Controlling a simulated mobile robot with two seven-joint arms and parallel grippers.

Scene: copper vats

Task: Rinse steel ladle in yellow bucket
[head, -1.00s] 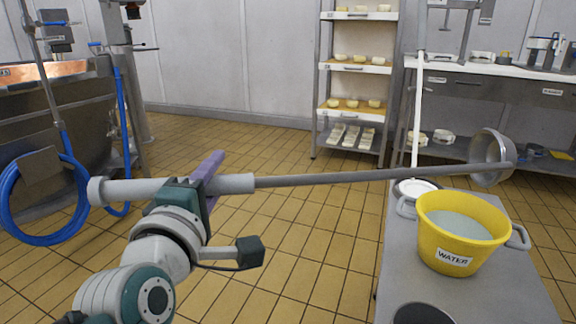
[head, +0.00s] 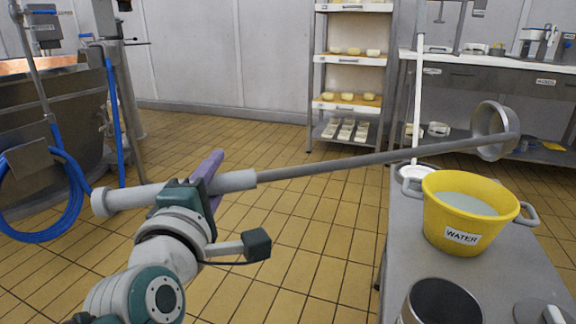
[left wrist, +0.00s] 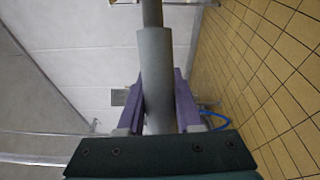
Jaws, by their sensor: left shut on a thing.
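My left gripper (head: 208,180) is shut on the thick grey handle of the steel ladle (head: 345,163). The left wrist view shows the handle (left wrist: 157,80) between the two purple fingers (left wrist: 160,100). The ladle is held out to the right, nearly level and tilted slightly up. Its round bowl (head: 491,130) is at the right, in the air above and behind the yellow bucket. The yellow bucket (head: 450,240) has a WATER label and grey handles, and stands on a grey table. Greyish water (head: 466,204) shows inside it. My right gripper is not in view.
The grey table (head: 405,265) also holds a dark metal container (head: 440,302) at the front and a white round item (head: 418,173) behind the bucket. A copper vat (head: 45,66) and blue hose (head: 70,200) are at the left. Tiled floor (head: 300,220) is open between.

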